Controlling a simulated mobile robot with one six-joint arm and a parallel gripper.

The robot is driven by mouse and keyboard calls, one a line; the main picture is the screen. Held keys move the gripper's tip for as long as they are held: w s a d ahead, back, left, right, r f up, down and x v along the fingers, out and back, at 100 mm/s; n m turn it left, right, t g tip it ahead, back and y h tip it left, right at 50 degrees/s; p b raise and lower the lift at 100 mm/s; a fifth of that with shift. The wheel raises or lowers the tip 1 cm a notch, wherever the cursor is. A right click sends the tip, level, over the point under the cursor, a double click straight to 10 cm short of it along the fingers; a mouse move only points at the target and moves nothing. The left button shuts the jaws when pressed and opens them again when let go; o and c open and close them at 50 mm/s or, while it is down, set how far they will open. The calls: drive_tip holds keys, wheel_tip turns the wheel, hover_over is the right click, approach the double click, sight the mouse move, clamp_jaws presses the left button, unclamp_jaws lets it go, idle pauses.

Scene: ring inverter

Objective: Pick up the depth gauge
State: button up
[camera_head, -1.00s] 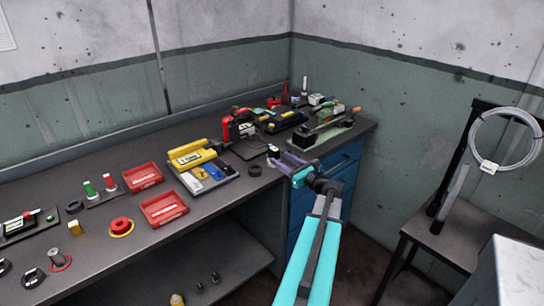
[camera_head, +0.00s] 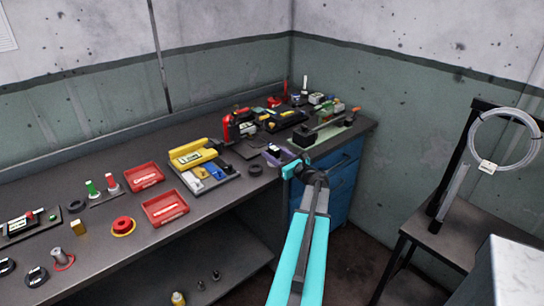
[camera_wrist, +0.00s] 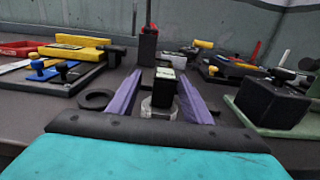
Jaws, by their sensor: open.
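The wrist view shows a small upright piece, probably the depth gauge, with a black body (camera_wrist: 163,90) and a pale top. A clear or grey round part (camera_wrist: 158,108) sits at its foot on the dark bench. My gripper (camera_wrist: 160,80) has two purple fingers, open, one to each side of this piece. I cannot tell whether either finger touches it. In the head view my gripper (camera_head: 278,156) is low at the bench's front edge, near the right end. The piece is not clear there.
A black ring (camera_wrist: 97,100) lies just left of the fingers. A yellow and blue tool set (camera_head: 203,167) stands further left. A black block (camera_wrist: 272,101) on a green plate is close on the right. A red-and-black device (camera_wrist: 148,45) stands behind. Red trays (camera_head: 165,208) are farther left.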

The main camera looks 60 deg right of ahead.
sight(269, 149)
drive_tip(key=x, duration=0.1)
drive_tip(key=p+x, duration=0.1)
drive_tip(key=x, duration=0.1)
drive_tip(key=shift+w+d+r, duration=0.15)
drive_tip(key=shift+d, duration=0.2)
drive_tip(key=shift+w+d+p, duration=0.15)
drive_tip(key=shift+w+p, duration=0.2)
drive_tip(key=shift+w, duration=0.25)
clamp_jaws()
